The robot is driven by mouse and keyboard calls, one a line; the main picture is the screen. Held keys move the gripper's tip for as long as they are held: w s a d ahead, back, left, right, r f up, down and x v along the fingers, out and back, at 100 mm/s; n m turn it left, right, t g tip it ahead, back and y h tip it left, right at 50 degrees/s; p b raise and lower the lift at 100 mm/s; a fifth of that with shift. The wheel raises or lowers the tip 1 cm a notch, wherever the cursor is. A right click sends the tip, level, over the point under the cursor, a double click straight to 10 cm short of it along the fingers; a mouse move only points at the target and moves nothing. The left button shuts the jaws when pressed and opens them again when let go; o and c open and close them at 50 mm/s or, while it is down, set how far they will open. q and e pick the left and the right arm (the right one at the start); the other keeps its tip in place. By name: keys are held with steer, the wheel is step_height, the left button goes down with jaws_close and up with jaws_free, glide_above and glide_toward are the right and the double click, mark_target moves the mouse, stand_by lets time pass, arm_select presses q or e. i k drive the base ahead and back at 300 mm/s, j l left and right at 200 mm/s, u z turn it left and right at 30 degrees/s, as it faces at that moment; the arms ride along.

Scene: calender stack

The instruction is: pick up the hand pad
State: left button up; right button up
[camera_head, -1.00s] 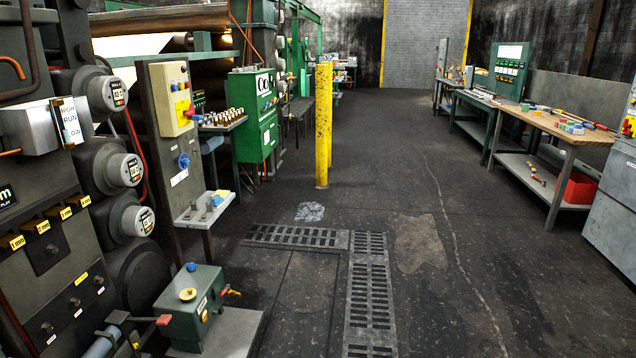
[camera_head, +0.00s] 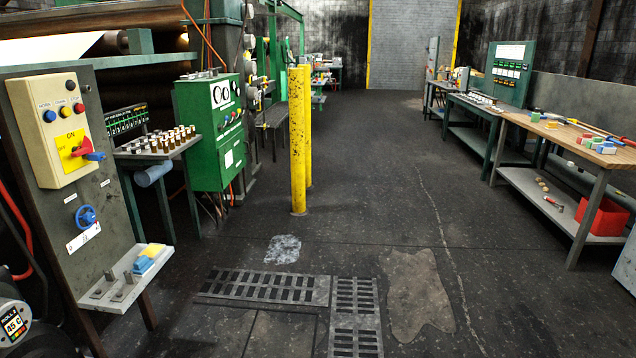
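I cannot tell for certain which thing is the hand pad. A small blue and yellow block (camera_head: 148,258) lies on the grey shelf (camera_head: 110,290) of the left control panel, beside small metal pegs. On the wooden workbench (camera_head: 560,130) at the right lie several small red, green and blue blocks (camera_head: 592,142), too small to make out well. Neither of my grippers shows in the head view.
A yellow post (camera_head: 298,140) stands left of the middle, with a second one behind it. A green cabinet (camera_head: 210,130) and a rack of small bottles (camera_head: 160,140) line the left. A red bin (camera_head: 603,215) sits under the workbench. The middle floor (camera_head: 390,190) is clear.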

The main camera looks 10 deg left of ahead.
mark_target(143, 265)
steer(key=i+l+u, duration=0.1)
steer(key=i+u, duration=0.3)
steer(key=i, duration=0.15)
steer(key=i+l+u, duration=0.25)
steer(key=i+u, duration=0.2)
steer(key=i+l+u, duration=0.4)
steer(key=i+l, duration=0.05)
steer(key=i, duration=0.1)
